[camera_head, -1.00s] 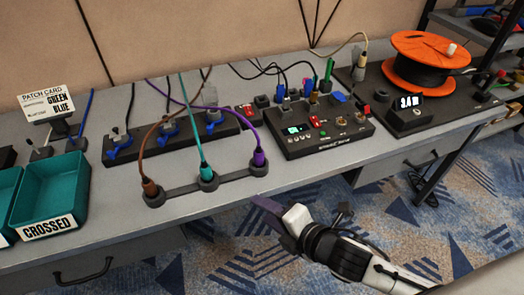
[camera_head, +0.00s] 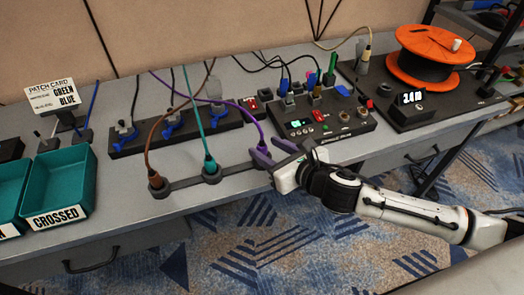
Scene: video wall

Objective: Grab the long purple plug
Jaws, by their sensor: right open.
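The purple plug (camera_head: 262,144) stands in the right-hand socket of a dark three-socket strip (camera_head: 185,183), with its purple cable arching up and left. A brown plug (camera_head: 155,180) and a teal plug (camera_head: 210,165) stand in the other two sockets. My right gripper (camera_head: 268,153) reaches in from the right with its purple fingers open. The fingers are at the purple plug and hide its lower part and its socket. I cannot tell whether they touch it. My left gripper is out of view.
A black switch box (camera_head: 322,122) with plugs and knobs stands just behind my right gripper. An orange cable reel (camera_head: 438,55) stands at the right. A teal bin (camera_head: 70,185) marked CROSSED sits at the left. A black row of blue clips (camera_head: 180,130) lies behind the strip.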

